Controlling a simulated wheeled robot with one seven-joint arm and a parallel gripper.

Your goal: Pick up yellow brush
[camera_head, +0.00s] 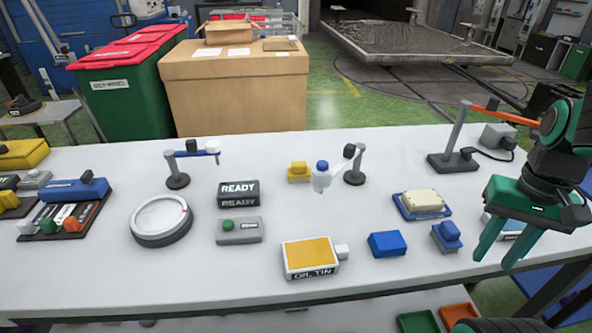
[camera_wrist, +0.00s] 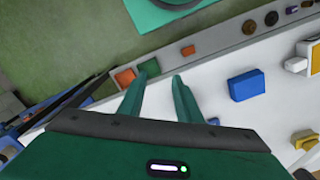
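A small yellow block-shaped piece (camera_head: 299,171), which looks like the yellow brush, sits on the white table behind the oil tin and left of a small clear bottle. A yellow piece that appears to be the same one shows at the right edge of the wrist view (camera_wrist: 303,140). My green gripper (camera_head: 494,262) is open and empty, pointing down over the right front of the table, far right of the yellow piece. Its two fingers are apart in the wrist view (camera_wrist: 158,82), with nothing between them.
The oil tin (camera_head: 311,258), a blue block (camera_head: 387,244) and a blue-topped piece (camera_head: 446,236) stand along the front. A blue-capped bottle (camera_head: 321,177) and a small lamp-like stand (camera_head: 354,172) are close right of the yellow piece. A READY box (camera_head: 238,194) is left.

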